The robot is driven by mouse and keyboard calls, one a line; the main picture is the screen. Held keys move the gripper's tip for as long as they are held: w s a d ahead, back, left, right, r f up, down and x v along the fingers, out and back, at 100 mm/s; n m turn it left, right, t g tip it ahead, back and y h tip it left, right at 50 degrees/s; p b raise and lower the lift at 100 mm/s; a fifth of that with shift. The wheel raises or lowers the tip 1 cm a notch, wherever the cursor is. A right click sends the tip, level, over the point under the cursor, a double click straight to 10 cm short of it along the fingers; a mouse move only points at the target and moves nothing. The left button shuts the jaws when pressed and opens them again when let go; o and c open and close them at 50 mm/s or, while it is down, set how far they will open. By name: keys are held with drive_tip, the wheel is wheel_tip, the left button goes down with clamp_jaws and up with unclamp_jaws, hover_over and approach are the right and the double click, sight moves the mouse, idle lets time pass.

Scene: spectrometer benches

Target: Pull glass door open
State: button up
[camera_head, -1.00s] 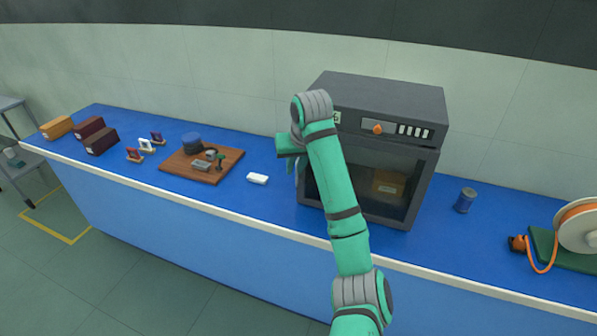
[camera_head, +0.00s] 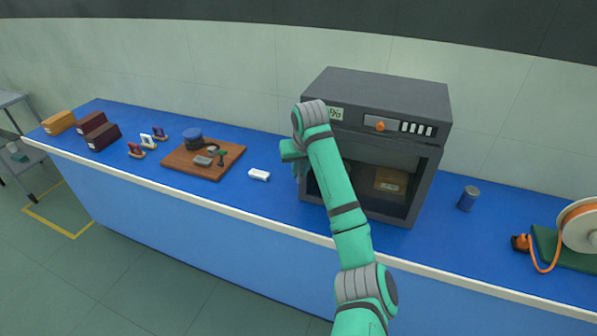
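The dark grey cabinet (camera_head: 385,95) stands on the blue bench, with an orange knob and several white buttons on its upper front. Its dark glass door (camera_head: 363,172) fills the lower front, and a brown box (camera_head: 390,182) shows behind the glass. I cannot tell whether the door is ajar. My green arm crosses the left part of the door. My gripper (camera_head: 297,166) is at the cabinet's left front edge, pointing down and partly hidden by the arm. Its fingertips and any handle there are too small and covered to make out.
A small white block (camera_head: 259,174) lies left of the cabinet, beside a wooden board (camera_head: 180,160) with small parts. Boxes (camera_head: 103,136) stand far left. The bench's pale front edge (camera_head: 230,208) runs below.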

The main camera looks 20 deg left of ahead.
drive_tip(key=shift+a+f, duration=0.25)
drive_tip(key=shift+f, duration=0.15)
drive_tip(key=shift+c, duration=0.2)
clamp_jaws()
drive_tip(key=shift+w, duration=0.1)
idle(1.0)
